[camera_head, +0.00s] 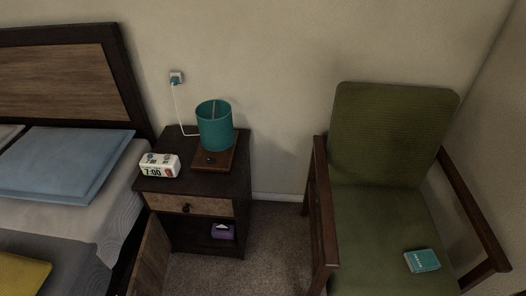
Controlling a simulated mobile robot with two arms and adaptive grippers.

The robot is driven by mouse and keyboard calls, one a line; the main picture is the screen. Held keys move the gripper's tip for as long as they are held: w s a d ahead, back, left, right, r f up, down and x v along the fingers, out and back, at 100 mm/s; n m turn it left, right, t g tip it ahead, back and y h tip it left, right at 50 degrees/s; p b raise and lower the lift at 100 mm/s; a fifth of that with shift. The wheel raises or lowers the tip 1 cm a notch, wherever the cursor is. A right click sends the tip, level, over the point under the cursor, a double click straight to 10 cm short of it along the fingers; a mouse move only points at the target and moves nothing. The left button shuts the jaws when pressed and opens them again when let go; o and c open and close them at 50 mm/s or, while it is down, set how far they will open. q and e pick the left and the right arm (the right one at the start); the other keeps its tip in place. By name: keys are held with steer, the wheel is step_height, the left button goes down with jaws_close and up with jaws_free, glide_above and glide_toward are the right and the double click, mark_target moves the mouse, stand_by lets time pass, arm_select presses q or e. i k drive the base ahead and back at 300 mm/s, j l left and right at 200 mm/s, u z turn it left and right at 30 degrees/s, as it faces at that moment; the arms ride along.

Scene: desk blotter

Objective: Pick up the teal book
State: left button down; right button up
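The teal book (422,261) lies flat on the seat of the green armchair (380,225), near the front right of the seat by the right armrest. It is small in the view, with pale marks on its cover. Nothing touches it from above. Neither my left nor my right gripper shows in the head view.
The chair's wooden armrests (473,207) flank the seat.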

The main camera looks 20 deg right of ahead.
mark_target(423, 261)
steer(key=z, duration=2.15)
